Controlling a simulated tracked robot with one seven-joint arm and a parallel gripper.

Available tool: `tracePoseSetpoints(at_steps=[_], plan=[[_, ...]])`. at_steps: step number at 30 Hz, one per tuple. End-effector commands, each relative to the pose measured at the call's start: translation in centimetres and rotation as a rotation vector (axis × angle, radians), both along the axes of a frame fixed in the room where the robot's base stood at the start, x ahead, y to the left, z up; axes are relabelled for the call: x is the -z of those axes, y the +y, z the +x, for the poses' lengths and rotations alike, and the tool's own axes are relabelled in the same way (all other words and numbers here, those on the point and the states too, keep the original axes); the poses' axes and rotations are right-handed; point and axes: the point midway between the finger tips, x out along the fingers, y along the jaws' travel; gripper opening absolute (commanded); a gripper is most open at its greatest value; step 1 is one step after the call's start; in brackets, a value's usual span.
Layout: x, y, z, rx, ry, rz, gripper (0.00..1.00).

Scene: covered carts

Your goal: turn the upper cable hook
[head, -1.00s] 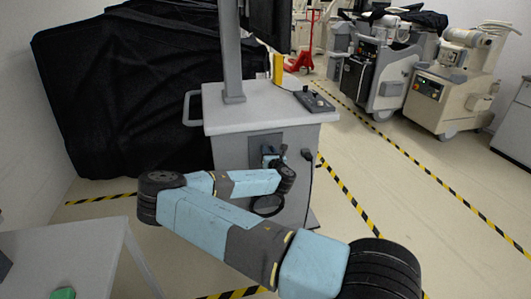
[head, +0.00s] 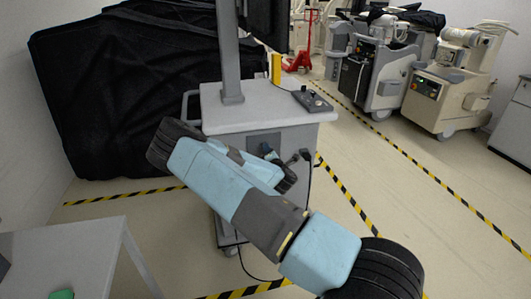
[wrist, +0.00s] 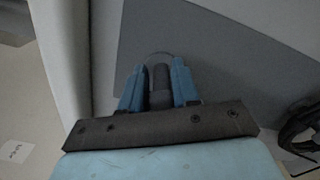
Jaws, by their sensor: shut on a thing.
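The grey cart (head: 235,121) stands in the middle of the head view. A dark grey hook (wrist: 160,82) on a panel of its side shows in the wrist view. My gripper (wrist: 158,85) has its blue fingers on both sides of the hook and is shut on it. In the head view my gripper (head: 268,151) is small and partly hidden by my arm. Whether this is the upper hook cannot be told, as my arm covers the panel below. A black cable bundle (wrist: 302,128) shows at the right of the wrist view.
A black plug and cable (head: 304,156) hang at the cart's right edge. A black-covered bulk (head: 110,90) stands behind left. A grey table (head: 65,250) is at front left.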

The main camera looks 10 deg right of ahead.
Motion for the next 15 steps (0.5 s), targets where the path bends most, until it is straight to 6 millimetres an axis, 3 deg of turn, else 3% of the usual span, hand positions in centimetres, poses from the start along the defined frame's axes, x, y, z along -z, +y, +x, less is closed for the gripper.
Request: tracePoseSetpoints(at_steps=[15], plan=[[0.5,-0.71,-0.05,0.01,-0.001,0.491,0.0]])
